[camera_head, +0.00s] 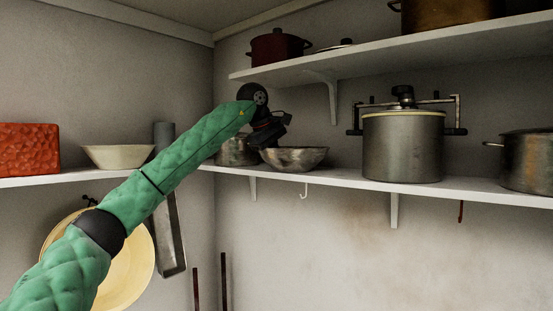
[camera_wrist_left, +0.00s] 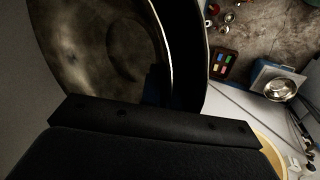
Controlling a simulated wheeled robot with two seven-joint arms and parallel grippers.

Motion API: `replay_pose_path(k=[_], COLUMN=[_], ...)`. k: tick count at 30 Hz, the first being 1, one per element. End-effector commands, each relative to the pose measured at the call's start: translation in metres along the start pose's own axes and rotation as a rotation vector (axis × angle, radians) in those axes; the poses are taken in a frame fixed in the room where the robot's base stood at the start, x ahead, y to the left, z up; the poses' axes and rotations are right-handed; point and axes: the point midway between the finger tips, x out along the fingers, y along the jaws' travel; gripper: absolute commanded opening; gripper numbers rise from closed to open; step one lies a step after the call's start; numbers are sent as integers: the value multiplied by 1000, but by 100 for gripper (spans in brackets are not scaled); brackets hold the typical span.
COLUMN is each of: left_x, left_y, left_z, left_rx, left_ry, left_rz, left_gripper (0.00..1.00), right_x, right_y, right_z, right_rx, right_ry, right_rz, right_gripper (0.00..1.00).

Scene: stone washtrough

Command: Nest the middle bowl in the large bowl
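A round metal bowl (camera_head: 296,159) with a mottled inside is at the left part of the right-hand shelf. My left gripper (camera_head: 268,134) reaches down to its left rim. A second metal vessel (camera_head: 232,152) stands left of it, partly hidden by my arm. In the left wrist view a metal bowl (camera_wrist_left: 105,45) fills the upper left, close to my left gripper's black finger part (camera_wrist_left: 160,124). Whether the fingers hold its rim is hidden. A small shiny bowl (camera_wrist_left: 280,90) lies farther off. I cannot tell which bowl is the middle or large one. My right gripper is not seen.
A large lidded pot (camera_head: 403,146) and another pot (camera_head: 528,160) stand right of the bowl. An upper shelf (camera_head: 400,48) overhangs. A cream bowl (camera_head: 117,157) and red block (camera_head: 29,149) sit on the left shelf. Shelf between bowl and pot is clear.

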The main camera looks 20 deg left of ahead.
Motion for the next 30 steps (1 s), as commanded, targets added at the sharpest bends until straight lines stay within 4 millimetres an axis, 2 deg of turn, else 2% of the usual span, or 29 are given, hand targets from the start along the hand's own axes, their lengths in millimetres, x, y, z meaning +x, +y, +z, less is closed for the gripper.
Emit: replay_pose_path(k=[7,11,12,18,23,30], left_x=[0,0,0,1,2,3], left_y=[0,0,0,0,-1,-2], left_z=[0,0,0,0,0,0], left_rx=[0,0,0,0,0,0], left_ry=[0,0,0,0,0,0], left_rz=[1,0,0,-2,-4,-6], left_gripper=[0,26,28,28,40,42], right_x=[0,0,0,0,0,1], right_y=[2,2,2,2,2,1], right_z=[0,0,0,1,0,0], right_rx=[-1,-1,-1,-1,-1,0], right_ry=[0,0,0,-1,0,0], right_rz=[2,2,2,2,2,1], right_gripper=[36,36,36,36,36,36])
